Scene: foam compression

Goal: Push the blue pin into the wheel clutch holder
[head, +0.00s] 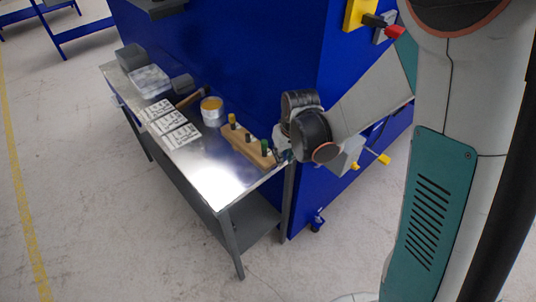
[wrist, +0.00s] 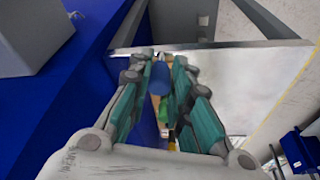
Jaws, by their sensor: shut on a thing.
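My gripper (wrist: 160,64) has its teal-padded fingers closed around a blue pin (wrist: 159,79) near their tips. In the head view my gripper (head: 281,147) is at the right end of the wooden block, beside the blue wall; the blue pin cannot be made out there. The wooden block (head: 238,142) stands on the metal table and bears yellow-topped and dark green handles. A green handle (wrist: 163,112) also shows between the fingers in the wrist view. I cannot tell for certain which part is the wheel clutch holder.
The metal table (head: 213,170) also carries a yellow-rimmed tin (head: 212,110), white printed plates (head: 170,126), a hammer (head: 190,98) and grey boxes. The blue machine (head: 230,45) rises behind it, with yellow and red handles. The floor in front is clear.

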